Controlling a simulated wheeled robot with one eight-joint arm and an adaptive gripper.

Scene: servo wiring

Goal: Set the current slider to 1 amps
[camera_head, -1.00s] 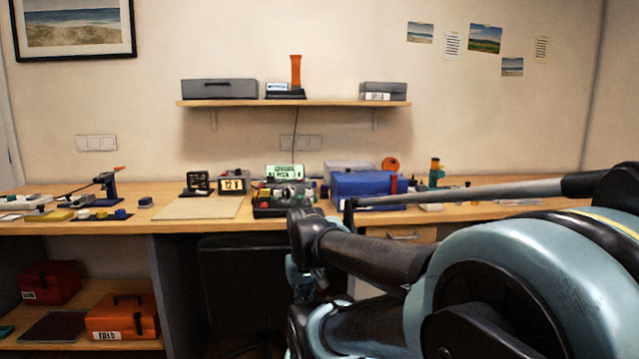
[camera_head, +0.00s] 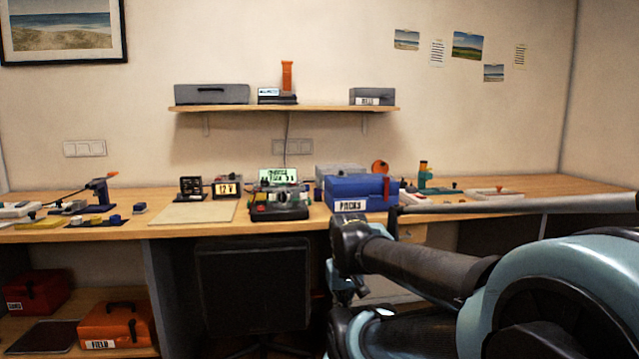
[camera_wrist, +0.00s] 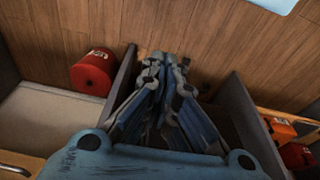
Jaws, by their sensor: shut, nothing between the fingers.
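The bench power supply (camera_head: 279,203) is a dark unit with a green lit display (camera_head: 278,176), standing at the middle of the bench in the head view. Small knobs or controls show on its front, but the current slider and its setting are too small to make out. My gripper shows in the wrist view (camera_wrist: 165,70), with its blue fingers together and nothing between them. It hangs above the floor, away from the power supply.
A blue box marked PACKS (camera_head: 345,205) stands right of the supply. A bare light board (camera_head: 195,212) and a 12 V box (camera_head: 227,188) are to its left. A black chair (camera_head: 252,285) stands under the bench. An orange case (camera_head: 116,326) sits on the lower shelf.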

